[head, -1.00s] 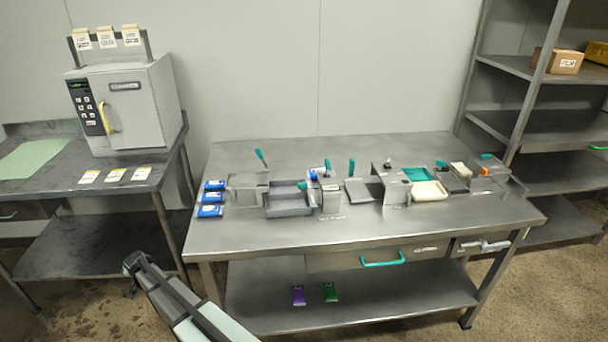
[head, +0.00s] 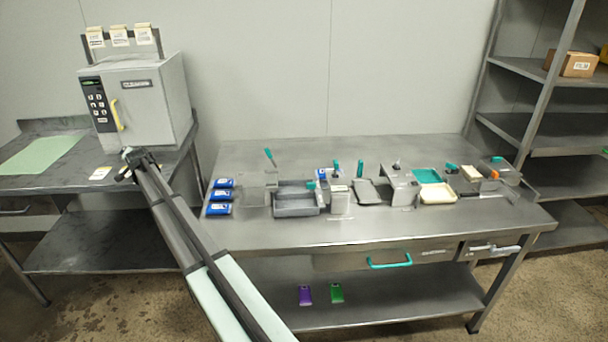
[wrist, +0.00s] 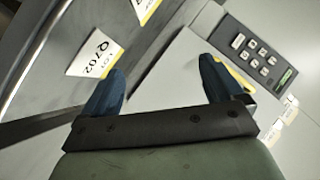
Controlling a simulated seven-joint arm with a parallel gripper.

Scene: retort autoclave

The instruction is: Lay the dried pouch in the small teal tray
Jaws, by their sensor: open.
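The small teal tray (head: 427,176) lies on the steel bench in the head view, right of the middle, behind a cream tray. I cannot tell which item is the dried pouch. Several blue packs (head: 219,196) lie at the bench's left end. My gripper (head: 133,160) is at the left side table, in front of the autoclave (head: 140,100). In the wrist view my gripper (wrist: 163,85) is open, with nothing between its two blue fingers. A white card (wrist: 95,55) printed "LOT Q02" lies beyond the left finger. The autoclave keypad (wrist: 256,52) shows beyond the right finger.
Metal fixtures, a grey tray (head: 296,211) and a cream tray (head: 438,197) crowd the middle of the bench. Its front strip is clear. A purple pack (head: 305,295) and a green pack (head: 337,293) lie on the lower shelf. A green mat (head: 38,155) lies far left.

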